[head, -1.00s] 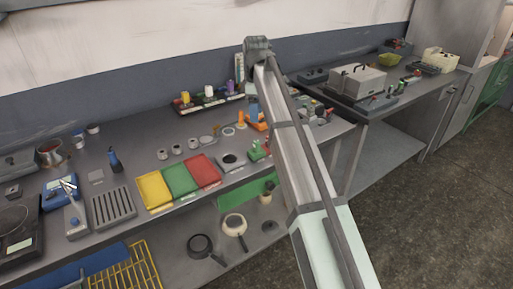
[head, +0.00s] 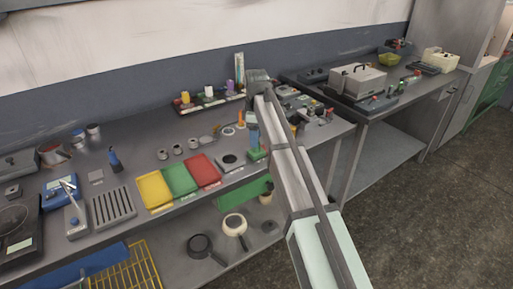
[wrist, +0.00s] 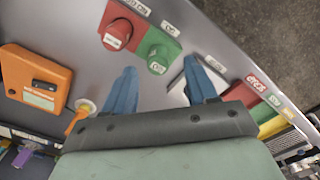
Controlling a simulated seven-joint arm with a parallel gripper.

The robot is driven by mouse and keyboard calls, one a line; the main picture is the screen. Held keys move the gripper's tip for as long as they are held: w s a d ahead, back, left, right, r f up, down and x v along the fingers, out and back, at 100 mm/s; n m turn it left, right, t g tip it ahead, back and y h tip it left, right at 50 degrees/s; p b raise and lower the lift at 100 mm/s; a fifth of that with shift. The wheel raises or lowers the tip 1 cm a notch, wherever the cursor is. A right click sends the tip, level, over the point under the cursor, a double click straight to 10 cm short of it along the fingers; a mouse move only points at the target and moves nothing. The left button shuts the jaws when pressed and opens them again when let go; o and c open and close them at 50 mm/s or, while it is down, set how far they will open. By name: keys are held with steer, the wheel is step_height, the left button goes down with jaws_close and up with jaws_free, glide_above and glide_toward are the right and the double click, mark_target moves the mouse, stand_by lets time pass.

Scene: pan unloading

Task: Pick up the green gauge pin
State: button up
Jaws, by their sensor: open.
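The green gauge pin (wrist: 157,66) stands in a green block in the wrist view, with a pale label on its round end. It lies between the lines of my two blue fingers, just beyond their tips. My gripper (wrist: 160,68) is open and empty. In the head view my gripper (head: 253,140) points down over the green block (head: 257,154) near the bench's front edge; the pin itself is hard to make out there. A red pin (wrist: 117,34) in a red block stands right beside the green one. I cannot tell the exact height gap.
An orange device (wrist: 36,80) stands to the left in the wrist view. A grey plate with a dark hole (head: 231,161) and the yellow (head: 154,188), green (head: 180,178) and red (head: 204,170) trays lie left of my gripper. A rack of bottles (head: 208,102) stands behind.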

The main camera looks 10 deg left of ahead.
step_height(320, 180, down, 4)
steer(key=shift+w+r, duration=0.1)
steer(key=shift+r, duration=0.05)
jaws_close()
stand_by(0.5)
